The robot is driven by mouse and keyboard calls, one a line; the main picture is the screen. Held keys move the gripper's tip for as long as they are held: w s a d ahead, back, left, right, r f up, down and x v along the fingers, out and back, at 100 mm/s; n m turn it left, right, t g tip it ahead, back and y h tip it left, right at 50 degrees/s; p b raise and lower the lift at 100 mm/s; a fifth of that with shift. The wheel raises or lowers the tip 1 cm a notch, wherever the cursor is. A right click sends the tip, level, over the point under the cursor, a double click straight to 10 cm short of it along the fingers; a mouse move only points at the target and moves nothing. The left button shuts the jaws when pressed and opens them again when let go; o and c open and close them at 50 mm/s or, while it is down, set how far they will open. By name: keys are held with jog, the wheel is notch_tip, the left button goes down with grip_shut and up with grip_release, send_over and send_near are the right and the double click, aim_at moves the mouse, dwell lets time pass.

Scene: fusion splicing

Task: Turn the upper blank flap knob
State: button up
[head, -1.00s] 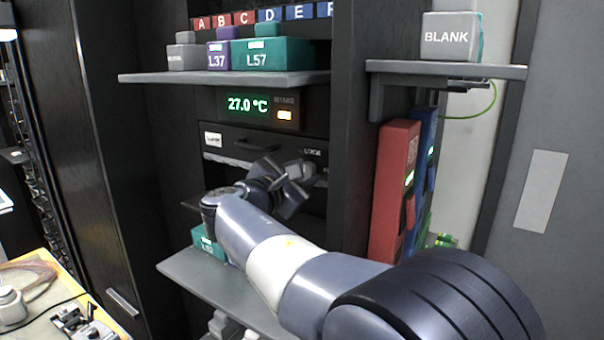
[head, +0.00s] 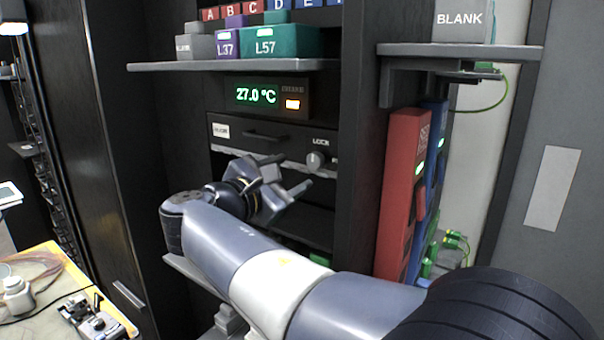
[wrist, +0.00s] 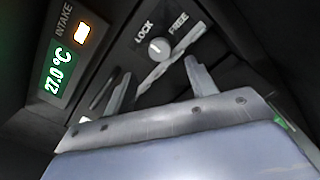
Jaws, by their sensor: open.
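The upper blank flap (head: 235,140) is a dark panel with a handle below the temperature display. Its round grey knob (head: 316,161) sits at the right end under the word LOCK. In the wrist view the knob (wrist: 158,47) lies between the labels LOCK and FREE; its exact turn angle is hard to read. My gripper (head: 296,171) is open and empty, just below and left of the knob in the head view, apart from it. In the wrist view the two fingers of my gripper (wrist: 157,70) stand apart, with the knob beyond the gap between them.
A display (head: 265,97) reads 27.0 °C above the flap. A shelf (head: 230,66) with grey, purple and green boxes overhangs it. Red (head: 403,190) and blue modules stand to the right. A dark open slot lies below the flap.

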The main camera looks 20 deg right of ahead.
aim_at(313, 162)
jog(key=v, duration=0.3)
jog(key=shift+s+a, duration=0.1)
dwell(0.3)
jog(key=p+x, duration=0.2)
jog(key=x, duration=0.8)
jog(key=shift+w+d, duration=0.25)
jog(key=shift+d, duration=0.1)
